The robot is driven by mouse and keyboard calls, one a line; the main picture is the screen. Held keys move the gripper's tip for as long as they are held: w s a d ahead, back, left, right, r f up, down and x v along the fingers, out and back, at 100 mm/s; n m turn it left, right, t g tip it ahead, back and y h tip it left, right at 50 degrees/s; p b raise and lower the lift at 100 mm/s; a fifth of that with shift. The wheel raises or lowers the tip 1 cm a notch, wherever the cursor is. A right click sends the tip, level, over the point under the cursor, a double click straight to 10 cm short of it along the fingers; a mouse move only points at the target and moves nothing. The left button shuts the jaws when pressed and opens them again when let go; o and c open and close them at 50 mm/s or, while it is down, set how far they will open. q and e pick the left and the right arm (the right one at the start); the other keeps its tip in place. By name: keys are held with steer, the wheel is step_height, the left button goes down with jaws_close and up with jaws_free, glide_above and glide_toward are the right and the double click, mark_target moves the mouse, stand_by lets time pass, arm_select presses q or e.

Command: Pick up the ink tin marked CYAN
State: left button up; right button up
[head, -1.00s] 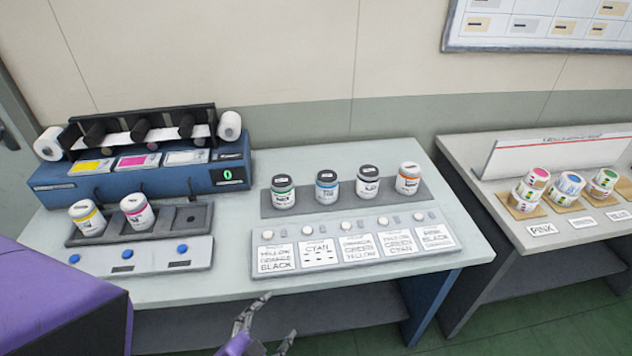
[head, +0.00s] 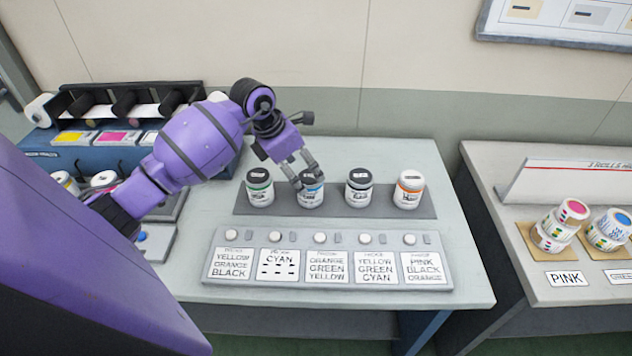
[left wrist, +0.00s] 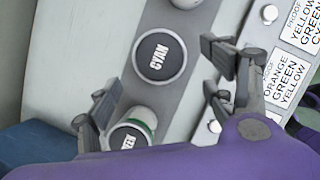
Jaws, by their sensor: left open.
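The ink tin marked CYAN (head: 311,195) is a white tin with a blue label and dark lid, upright on the dark grey strip. Its lid, lettered CYAN, faces the camera in the left wrist view (left wrist: 162,56). My left gripper (head: 304,174) is open and empty, its fingers at the tin's top and hiding part of the lid. In the left wrist view, the open fingers (left wrist: 163,70) show on either side of the picture, with the lid between and beyond them. Whether they touch the tin cannot be told. My right gripper is not in view.
A panel of proof cards and buttons (head: 328,262) lies in front. Behind the strip the table is clear.

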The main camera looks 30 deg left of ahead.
mark_target(307, 176)
arm_select(q)
steer(key=x, duration=0.2)
steer(key=shift+w+d+f, duration=0.15)
steer(key=shift+d+f, duration=0.2)
steer(key=x, duration=0.2)
steer(key=shift+w+f+p, duration=0.25)
steer(key=shift+w+p, duration=0.05)
steer(key=shift+w, duration=0.05)
steer(key=shift+f, duration=0.4)
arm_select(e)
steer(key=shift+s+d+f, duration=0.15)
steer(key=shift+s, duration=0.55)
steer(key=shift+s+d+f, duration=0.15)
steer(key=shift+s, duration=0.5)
arm_select(q)
steer(key=shift+w, duration=0.1)
steer(key=c, duration=1.4)
steer(key=shift+c, duration=1)
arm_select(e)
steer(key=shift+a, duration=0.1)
arm_select(q)
steer(key=shift+r, duration=0.15)
